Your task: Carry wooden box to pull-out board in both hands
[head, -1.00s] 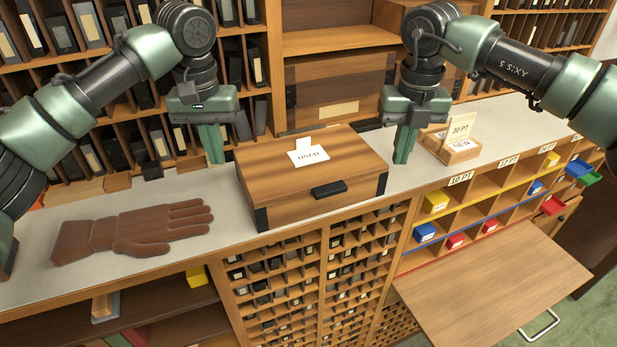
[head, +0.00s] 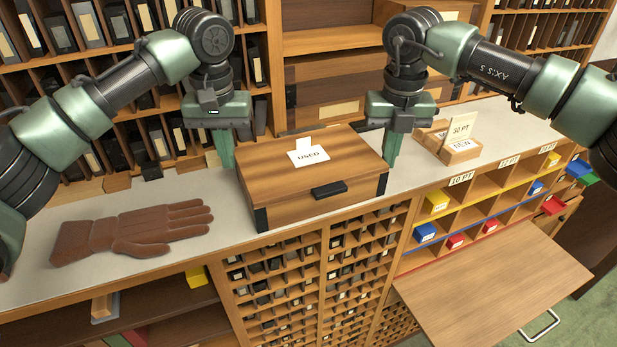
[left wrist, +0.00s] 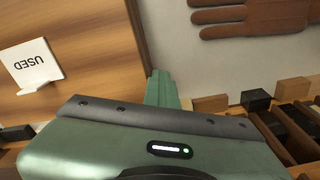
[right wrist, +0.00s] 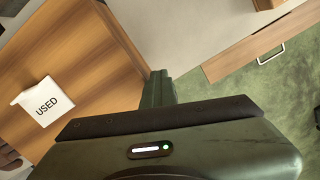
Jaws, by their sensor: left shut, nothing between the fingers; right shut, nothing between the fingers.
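The wooden box (head: 300,178), with dark corners, a black front latch and a "USED" card (head: 308,155) on its lid, sits on the grey counter. My left gripper (head: 226,158) is shut, pointing down beside the box's left side; its fingers (left wrist: 162,90) lie close along that side in the left wrist view. My right gripper (head: 392,155) is shut, pointing down at the box's right side; its fingers (right wrist: 157,90) lie along that edge in the right wrist view. Exact contact is hard to tell. The pull-out board (head: 495,290) extends bare at lower right, below counter height.
A brown glove (head: 135,230) lies on the counter left of the box. Cubbies with coloured boxes (head: 437,202) lie between counter and board. Shelves of dark cases stand behind.

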